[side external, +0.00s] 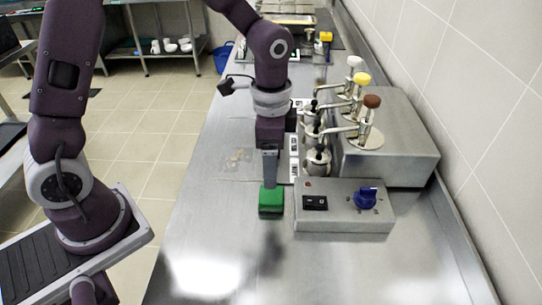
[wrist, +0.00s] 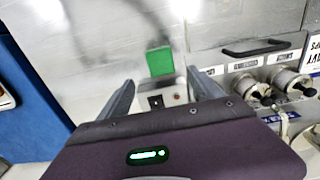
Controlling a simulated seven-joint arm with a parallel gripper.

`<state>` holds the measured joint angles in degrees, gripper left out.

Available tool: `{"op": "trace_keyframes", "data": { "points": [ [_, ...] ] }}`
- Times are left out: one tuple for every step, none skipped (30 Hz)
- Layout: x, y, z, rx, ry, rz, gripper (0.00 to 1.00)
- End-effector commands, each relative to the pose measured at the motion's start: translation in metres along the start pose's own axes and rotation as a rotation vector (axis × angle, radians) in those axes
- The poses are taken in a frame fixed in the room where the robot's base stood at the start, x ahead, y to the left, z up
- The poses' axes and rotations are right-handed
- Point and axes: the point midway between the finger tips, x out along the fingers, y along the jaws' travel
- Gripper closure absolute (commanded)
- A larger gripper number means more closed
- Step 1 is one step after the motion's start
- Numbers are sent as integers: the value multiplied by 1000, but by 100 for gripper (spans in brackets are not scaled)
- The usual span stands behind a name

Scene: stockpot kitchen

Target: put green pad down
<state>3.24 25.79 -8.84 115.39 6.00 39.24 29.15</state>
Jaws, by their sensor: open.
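The green pad (side external: 271,202) is a small green block with a darker front side. In the side external view it is at the metal counter (side external: 215,205), just left of the control box. My gripper (side external: 270,183) is directly above and behind it, pointing down, with its tips close to the pad's top. In the wrist view the green pad (wrist: 160,61) shows beyond and between the two spread fingers of my gripper (wrist: 160,88). The gripper is open, and a gap shows on both sides of the pad. Whether the pad touches the counter is hard to tell.
A grey control box (side external: 343,207) with a blue knob (side external: 366,197) stands close to the pad's right. Behind it is a metal unit (side external: 385,140) with several pump dispensers (side external: 371,118). The tiled wall (side external: 480,110) bounds the right. The counter is clear left and in front.

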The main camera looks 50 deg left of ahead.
Motion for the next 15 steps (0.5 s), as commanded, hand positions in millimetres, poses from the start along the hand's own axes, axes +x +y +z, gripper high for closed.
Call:
{"op": "trace_keyframes", "data": {
  "points": [
    [-5,0,0,-1,1,-1,25],
    [-7,0,0,-1,1,0,25],
    [-9,0,0,-1,1,0,25],
    [-10,0,0,-1,1,0,25],
    [-11,0,0,-1,0,0,25],
    [-11,0,0,-1,0,0,25],
    [-12,0,1,-3,1,-1,25],
    [-15,0,2,-10,4,-5,25],
    [-23,0,5,-28,13,-17,25],
    [-32,1,10,-50,24,-30,25],
    [-44,1,16,-80,39,-48,25],
    [-62,4,27,-132,65,-75,25],
    [-77,7,37,-179,88,-96,25],
    [-92,11,49,-231,115,-116,25],
    [-110,18,65,-306,154,-141,25]
  ]
}}
